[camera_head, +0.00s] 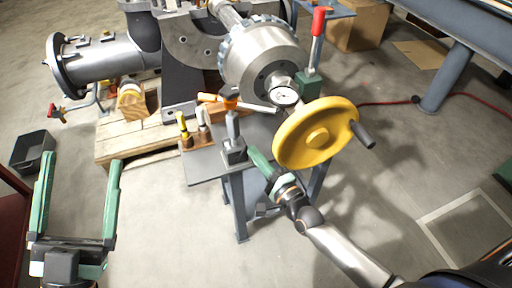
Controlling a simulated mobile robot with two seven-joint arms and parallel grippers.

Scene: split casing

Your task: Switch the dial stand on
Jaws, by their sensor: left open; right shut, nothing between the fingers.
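The dial stand stands upright on a small grey table (205,168). It has a dark grey block base (233,155), a grey post, an orange knob (230,103) and a rod running right to a round white-faced dial (284,96). The switch on the base is too small to make out. My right gripper (252,152), with green fingers, is shut and empty just right of the base. I cannot tell whether its tips touch the base. My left gripper (80,162) is open and empty over the floor at the lower left, far from the stand.
A yellow handwheel (317,134) stands close right of my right gripper. A red-handled lever (318,22) on a green block and a large grey toothed cylinder (262,58) are behind. Yellow-handled tools (183,127) stand left of the base.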

